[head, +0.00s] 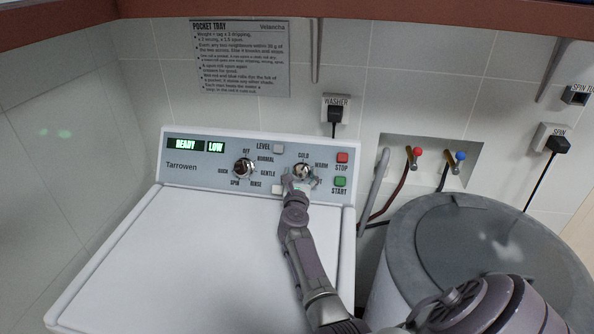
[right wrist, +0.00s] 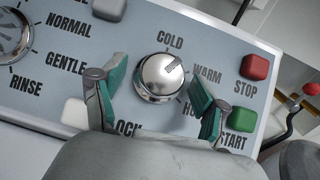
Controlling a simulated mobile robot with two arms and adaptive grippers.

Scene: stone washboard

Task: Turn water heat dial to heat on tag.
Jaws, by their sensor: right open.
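The water heat dial (right wrist: 160,77) is a round silver knob on the washer's blue-grey panel, and it also shows in the head view (head: 303,169). Around it are the labels COLD, WARM and a partly hidden one starting "HO". The dark mark on the knob points to the upper right, between COLD and WARM. My right gripper (right wrist: 161,88) is open, with one green-padded finger on each side of the knob; gaps show between the pads and the knob. In the head view my right gripper (head: 300,182) covers part of the dial's lower area. My left gripper is not in view.
A red STOP button (right wrist: 257,67) and a green START button (right wrist: 241,119) lie right of the dial. A white button (right wrist: 75,112) sits left of my fingers. A larger mode dial (head: 244,168) is further left. A grey tub (head: 400,235) stands right of the washer.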

